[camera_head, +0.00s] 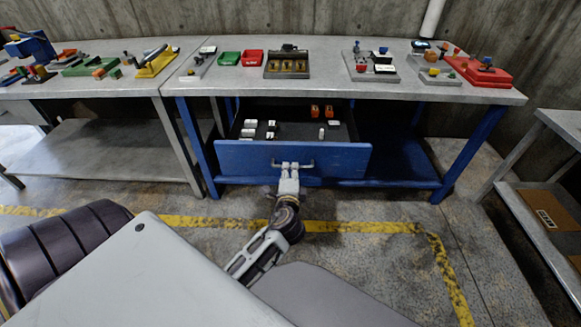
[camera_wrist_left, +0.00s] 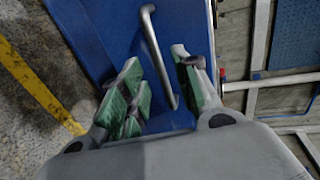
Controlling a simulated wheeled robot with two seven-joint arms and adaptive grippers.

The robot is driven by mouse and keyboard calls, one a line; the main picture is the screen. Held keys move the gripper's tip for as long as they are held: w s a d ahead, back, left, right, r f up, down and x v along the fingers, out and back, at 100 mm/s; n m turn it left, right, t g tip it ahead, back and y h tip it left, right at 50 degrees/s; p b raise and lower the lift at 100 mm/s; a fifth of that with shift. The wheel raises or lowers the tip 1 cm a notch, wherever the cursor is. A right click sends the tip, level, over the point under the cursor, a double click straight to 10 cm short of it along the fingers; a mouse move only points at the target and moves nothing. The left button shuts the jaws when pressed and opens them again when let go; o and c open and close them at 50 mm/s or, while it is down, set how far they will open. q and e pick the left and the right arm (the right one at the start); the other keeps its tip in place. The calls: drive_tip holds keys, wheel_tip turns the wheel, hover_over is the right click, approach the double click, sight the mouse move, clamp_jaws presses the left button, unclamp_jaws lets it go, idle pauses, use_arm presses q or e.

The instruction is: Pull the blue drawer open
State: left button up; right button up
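The blue drawer (camera_head: 235,158) under the middle table stands pulled out, with its inside showing. Its metal handle (camera_head: 310,165) is on the front panel. My left gripper (camera_head: 289,170) is at the middle of the handle. In the left wrist view the handle (camera_wrist_left: 155,50) runs between the two green-padded fingers of the left gripper (camera_wrist_left: 165,88). The fingers are apart, with gaps visible beside the bar, and do not look closed on it. The blue drawer front (camera_wrist_left: 100,35) lies behind them. My right gripper is not in view.
White and orange items (camera_head: 314,111) lie inside the drawer. The grey tabletop (camera_head: 330,88) above carries trays, red and green bins and small parts. Blue table legs (camera_head: 470,152) flank the drawer. A yellow line (camera_head: 345,227) crosses the open floor in front.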

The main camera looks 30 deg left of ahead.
sight(290, 166)
use_arm(q)
drive_tip(key=shift+x, duration=2.25)
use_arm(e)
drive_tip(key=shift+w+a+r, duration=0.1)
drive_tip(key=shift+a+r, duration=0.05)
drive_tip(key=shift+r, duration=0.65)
use_arm(q)
clamp_jaws()
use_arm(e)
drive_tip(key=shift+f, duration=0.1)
